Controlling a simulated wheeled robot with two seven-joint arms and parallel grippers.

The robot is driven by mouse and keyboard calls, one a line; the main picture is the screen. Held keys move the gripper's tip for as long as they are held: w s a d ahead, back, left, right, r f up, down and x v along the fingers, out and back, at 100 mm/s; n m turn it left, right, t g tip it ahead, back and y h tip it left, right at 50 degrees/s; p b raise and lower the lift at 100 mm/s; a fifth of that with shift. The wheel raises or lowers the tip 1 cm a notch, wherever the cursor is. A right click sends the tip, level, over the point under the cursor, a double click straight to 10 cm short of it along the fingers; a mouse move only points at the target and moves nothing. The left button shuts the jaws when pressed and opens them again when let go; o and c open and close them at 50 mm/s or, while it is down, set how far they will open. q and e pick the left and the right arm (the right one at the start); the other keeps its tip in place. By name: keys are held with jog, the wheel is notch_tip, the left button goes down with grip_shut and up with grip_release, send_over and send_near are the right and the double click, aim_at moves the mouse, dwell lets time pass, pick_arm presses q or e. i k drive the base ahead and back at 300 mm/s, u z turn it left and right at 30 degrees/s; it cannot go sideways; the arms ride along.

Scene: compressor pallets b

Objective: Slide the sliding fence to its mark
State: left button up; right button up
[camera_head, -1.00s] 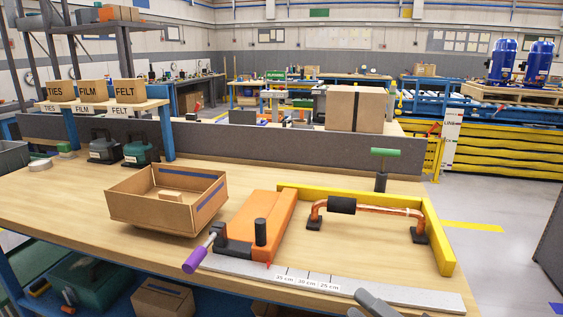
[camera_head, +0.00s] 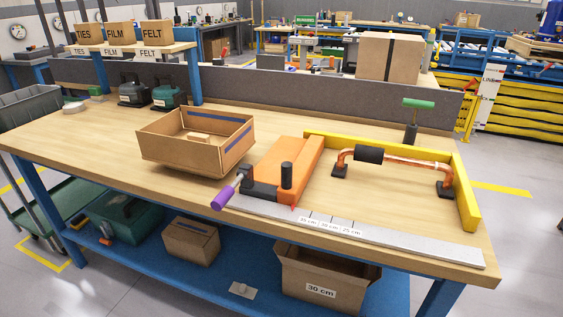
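The orange sliding fence (camera_head: 290,165) lies on the wooden bench, with a black clamp block and upright black knob (camera_head: 287,175) at its near end. A lever with a purple grip (camera_head: 223,198) sticks out to its left. The fence's near end meets the grey ruler (camera_head: 400,246), with a small red pointer (camera_head: 293,208) just left of the marks labelled 35, 30 and 25 cm (camera_head: 330,226). A yellow L-shaped stop (camera_head: 400,151) stands right of the fence. A copper pipe with a black sleeve (camera_head: 369,154) lies inside it. Neither gripper is in view now.
An open cardboard box (camera_head: 196,140) stands left of the fence. A green-handled tool (camera_head: 415,115) stands behind the yellow stop. A box labelled 30 cm (camera_head: 325,280) sits on the blue lower shelf. The bench's left front is clear.

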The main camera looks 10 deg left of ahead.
aim_at(283, 175)
jog(key=u, duration=0.25)
jog(key=i, duration=0.35)
jog(key=z, duration=1.2)
